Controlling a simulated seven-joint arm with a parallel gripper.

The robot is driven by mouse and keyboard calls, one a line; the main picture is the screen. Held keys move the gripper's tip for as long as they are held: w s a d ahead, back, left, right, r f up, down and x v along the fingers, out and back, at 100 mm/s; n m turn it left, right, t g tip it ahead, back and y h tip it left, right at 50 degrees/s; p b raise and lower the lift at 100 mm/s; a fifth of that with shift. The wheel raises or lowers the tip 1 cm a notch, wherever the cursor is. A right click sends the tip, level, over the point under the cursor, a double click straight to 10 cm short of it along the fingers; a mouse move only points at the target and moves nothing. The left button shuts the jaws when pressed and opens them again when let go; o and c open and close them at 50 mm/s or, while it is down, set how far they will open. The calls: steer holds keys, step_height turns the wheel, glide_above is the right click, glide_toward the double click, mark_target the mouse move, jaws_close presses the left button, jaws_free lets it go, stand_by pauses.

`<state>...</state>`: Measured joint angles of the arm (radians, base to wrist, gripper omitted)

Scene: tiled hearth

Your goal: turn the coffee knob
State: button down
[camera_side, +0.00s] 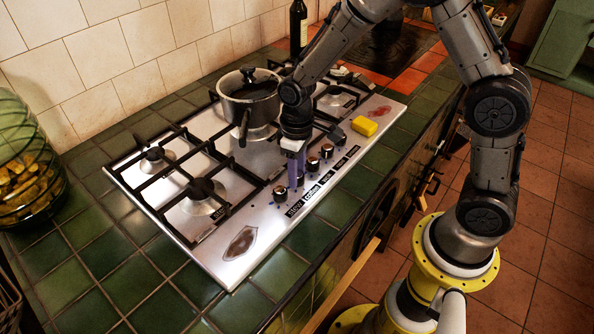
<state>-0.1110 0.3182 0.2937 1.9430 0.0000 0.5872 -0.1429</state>
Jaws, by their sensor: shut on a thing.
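The coffee knob (298,182) is the second from the left in the row on the front of the steel cooktop (262,222). It sits beside a dark label (311,195) that seems to read COFFEE. My gripper (296,175) points down with its purple fingers around this knob and is shut on it. The fingers hide most of the knob, so its turn angle cannot be made out. Another knob (280,193) stands to its left, and further knobs (312,165) stand to its right, each with a label.
A lidded steel pot (248,105) stands on the grates just behind my gripper. A yellow sponge (364,126) lies on the cooktop's right part. A dark bottle (298,30) stands at the back. A glass jar (25,165) is at far left. Green tiles border the cooktop.

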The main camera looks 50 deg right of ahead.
steer(key=m, duration=0.5)
steer(key=shift+r, duration=0.1)
steer(key=shift+m, duration=0.3)
stand_by(0.4)
steer(key=shift+c, duration=2.3)
jaws_free()
step_height(320, 180, up, 14)
